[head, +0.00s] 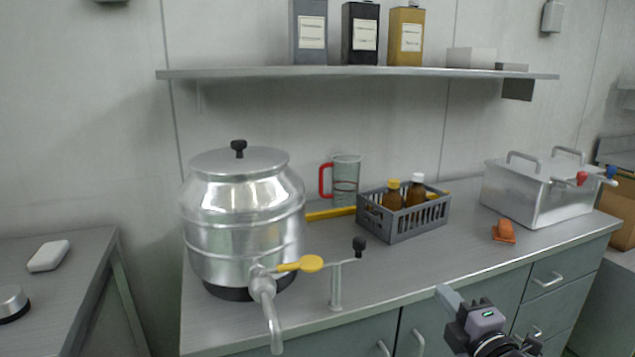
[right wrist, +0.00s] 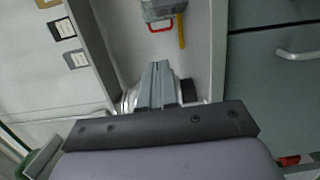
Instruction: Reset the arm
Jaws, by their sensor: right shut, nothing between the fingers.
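My right gripper (head: 447,298) is in front of the counter's front edge at the lower right of the head view, with its fingers pointing up and to the left. The fingers are shut with nothing between them; they also show in the right wrist view (right wrist: 157,82). The gripper stands apart from the crate and the counter items. My left gripper is in neither view.
A shelf (head: 250,73) holds containers above.

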